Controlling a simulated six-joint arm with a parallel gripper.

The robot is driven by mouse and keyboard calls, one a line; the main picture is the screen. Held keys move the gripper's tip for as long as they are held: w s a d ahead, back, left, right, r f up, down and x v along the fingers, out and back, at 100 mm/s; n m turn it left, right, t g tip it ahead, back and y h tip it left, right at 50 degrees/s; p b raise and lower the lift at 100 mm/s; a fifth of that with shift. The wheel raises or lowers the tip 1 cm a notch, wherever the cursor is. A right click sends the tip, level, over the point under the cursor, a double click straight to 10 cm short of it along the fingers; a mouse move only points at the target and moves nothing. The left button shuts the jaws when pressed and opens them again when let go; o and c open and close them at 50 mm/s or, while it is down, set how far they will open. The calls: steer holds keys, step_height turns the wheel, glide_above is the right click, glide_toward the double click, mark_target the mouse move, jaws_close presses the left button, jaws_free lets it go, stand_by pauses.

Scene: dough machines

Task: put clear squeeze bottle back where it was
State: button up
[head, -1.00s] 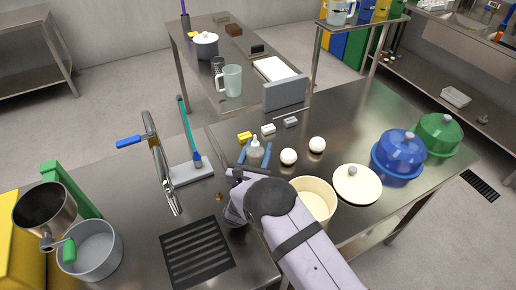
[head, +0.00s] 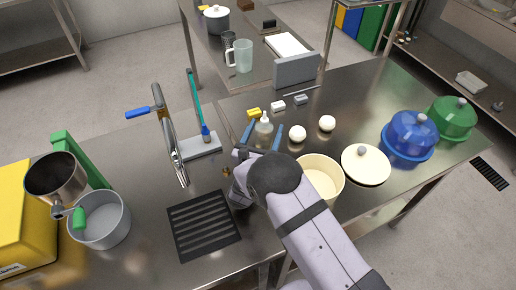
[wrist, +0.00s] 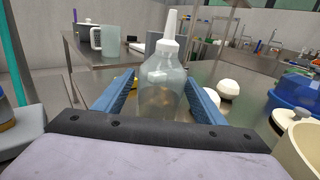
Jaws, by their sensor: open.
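The clear squeeze bottle (head: 264,131) stands upright on the steel counter, with a white nozzle on top. My gripper (head: 262,136) is low at the counter with its blue fingers apart, one on each side of the bottle. In the wrist view the bottle (wrist: 162,85) is between the open fingers of my gripper (wrist: 163,95), with a visible gap on both sides. The bottle's base is hidden behind my gripper's body in the wrist view.
Two white dough balls (head: 298,133) lie right of the bottle. A cream pot (head: 322,178) and its lid (head: 366,164) are further right. Small yellow (head: 254,113) and white blocks lie behind. A faucet (head: 172,140) and black drain grate (head: 204,225) are left.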

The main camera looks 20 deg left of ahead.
mark_target(262, 140)
steer(key=s, duration=0.3)
steer(key=s+b, duration=0.1)
steer(key=s, duration=0.2)
steer(key=s+b, duration=0.1)
steer(key=s, duration=0.2)
steer(key=shift+s+d, duration=0.4)
